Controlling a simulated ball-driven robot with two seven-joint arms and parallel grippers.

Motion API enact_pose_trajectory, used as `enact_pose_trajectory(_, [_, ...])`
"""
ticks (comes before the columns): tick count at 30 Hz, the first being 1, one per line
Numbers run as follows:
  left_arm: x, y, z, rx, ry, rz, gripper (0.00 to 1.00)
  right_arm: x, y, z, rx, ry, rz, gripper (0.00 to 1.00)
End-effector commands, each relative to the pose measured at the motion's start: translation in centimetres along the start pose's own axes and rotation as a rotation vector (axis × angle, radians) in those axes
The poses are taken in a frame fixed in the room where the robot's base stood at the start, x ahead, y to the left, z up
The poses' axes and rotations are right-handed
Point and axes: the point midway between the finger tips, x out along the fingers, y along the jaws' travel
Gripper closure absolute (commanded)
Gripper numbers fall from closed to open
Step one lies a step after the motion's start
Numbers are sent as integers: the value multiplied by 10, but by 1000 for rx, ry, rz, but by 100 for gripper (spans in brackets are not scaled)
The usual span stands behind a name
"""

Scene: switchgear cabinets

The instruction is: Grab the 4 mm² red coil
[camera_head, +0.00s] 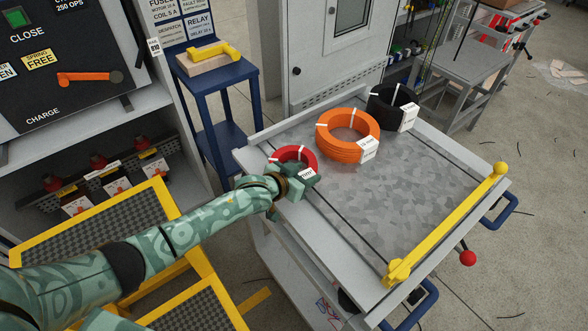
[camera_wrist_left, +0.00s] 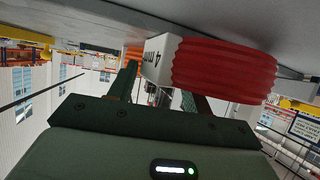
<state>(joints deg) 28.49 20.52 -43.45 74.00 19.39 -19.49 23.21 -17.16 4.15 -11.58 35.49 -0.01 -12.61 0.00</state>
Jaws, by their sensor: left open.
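The red coil (camera_head: 283,156) lies at the left end of the grey cart top, with a white tag facing my arm. In the left wrist view the red coil (camera_wrist_left: 222,72) is close ahead, and its tag (camera_wrist_left: 157,56) reads "4 m", the rest being cut off. My left gripper (camera_head: 294,181) is at the near side of the coil, by the tag. In the left wrist view its fingers (camera_wrist_left: 160,92) are apart, with the tag seen between and beyond them. Whether they touch the coil cannot be told. My right gripper is not in view.
An orange coil (camera_head: 342,147) and a black coil (camera_head: 379,108) lie farther along the cart (camera_head: 420,180). A yellow bar (camera_head: 445,225) spans the cart's right end. A blue stand (camera_head: 217,85) with a yellow tool is behind. The middle of the cart top is clear.

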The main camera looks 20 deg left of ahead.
Motion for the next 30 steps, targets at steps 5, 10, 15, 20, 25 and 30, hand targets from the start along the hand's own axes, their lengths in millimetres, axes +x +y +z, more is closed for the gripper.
enact_pose_trajectory(5, [4, 0, -1, 1, 1, 0, 50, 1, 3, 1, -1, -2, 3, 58])
enact_pose_trajectory(10, [3, 0, -1, 1, 1, 0, 73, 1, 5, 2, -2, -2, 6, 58])
enact_pose_trajectory(15, [3, 0, 0, 0, -1, 0, 100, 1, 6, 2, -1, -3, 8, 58])
enact_pose_trajectory(20, [3, 0, 1, 1, -4, -1, 100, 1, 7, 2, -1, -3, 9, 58])
enact_pose_trajectory(25, [3, -1, 1, 2, -4, -2, 100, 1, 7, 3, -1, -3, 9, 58])
enact_pose_trajectory(30, [1, -1, -1, 3, -7, -3, 100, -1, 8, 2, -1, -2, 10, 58])
